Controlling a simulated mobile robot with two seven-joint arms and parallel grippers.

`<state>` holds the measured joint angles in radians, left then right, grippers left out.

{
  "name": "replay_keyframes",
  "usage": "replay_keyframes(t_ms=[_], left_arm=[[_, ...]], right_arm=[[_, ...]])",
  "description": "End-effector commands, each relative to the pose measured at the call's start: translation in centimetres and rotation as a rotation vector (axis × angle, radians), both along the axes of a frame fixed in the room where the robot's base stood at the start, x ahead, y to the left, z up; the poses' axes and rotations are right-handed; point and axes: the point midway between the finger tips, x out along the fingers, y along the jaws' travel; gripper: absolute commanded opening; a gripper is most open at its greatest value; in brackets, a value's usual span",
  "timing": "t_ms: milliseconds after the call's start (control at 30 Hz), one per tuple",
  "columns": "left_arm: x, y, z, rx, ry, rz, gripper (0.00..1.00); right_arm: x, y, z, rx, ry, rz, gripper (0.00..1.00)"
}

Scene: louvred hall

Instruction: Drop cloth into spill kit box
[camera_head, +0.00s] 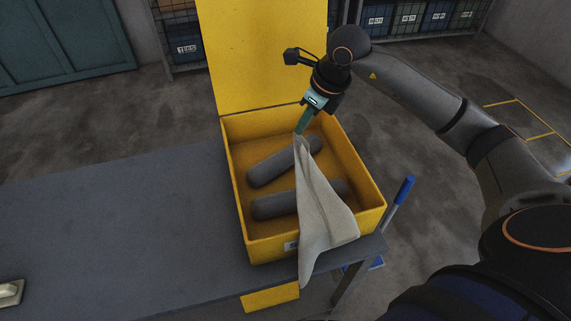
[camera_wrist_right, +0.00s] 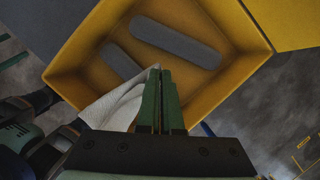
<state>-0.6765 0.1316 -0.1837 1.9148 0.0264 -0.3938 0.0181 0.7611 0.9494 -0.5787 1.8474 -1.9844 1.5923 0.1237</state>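The white cloth (camera_head: 322,217) hangs from my right gripper (camera_head: 301,131) in the head view. The gripper is shut on its top end, above the inside of the yellow spill kit box (camera_head: 363,172). The cloth drapes down across the box opening, and its lower end appears to hang over the near wall. In the right wrist view, the fingers (camera_wrist_right: 160,100) are close together and the cloth (camera_wrist_right: 112,108) shows to their left, over the box (camera_wrist_right: 232,85). The box stands open with its lid (camera_head: 265,55) raised at the back. My left gripper is not in view.
Two grey rolls (camera_head: 284,160) lie in the box. The box stands at the right end of a dark table (camera_head: 120,225), mostly bare. A blue-handled tool (camera_head: 404,188) stands beside the table's right end. Shelves with bins (camera_head: 408,18) stand at the back.

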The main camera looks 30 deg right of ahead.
Motion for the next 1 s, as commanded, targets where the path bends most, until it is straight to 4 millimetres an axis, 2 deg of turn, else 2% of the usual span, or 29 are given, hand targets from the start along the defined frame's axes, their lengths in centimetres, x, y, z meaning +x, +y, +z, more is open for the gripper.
replay_keyframes(t_ms=[267,700,1000], left_arm=[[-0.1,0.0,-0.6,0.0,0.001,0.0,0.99],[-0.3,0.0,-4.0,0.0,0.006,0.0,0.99],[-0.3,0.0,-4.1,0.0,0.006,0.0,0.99]], right_arm=[[0.0,0.0,-0.8,0.0,0.001,0.0,0.0],[0.0,0.0,-5.6,0.001,0.0,0.0,0.0],[0.0,0.0,-6.0,0.0,-0.001,0.0,0.0]])
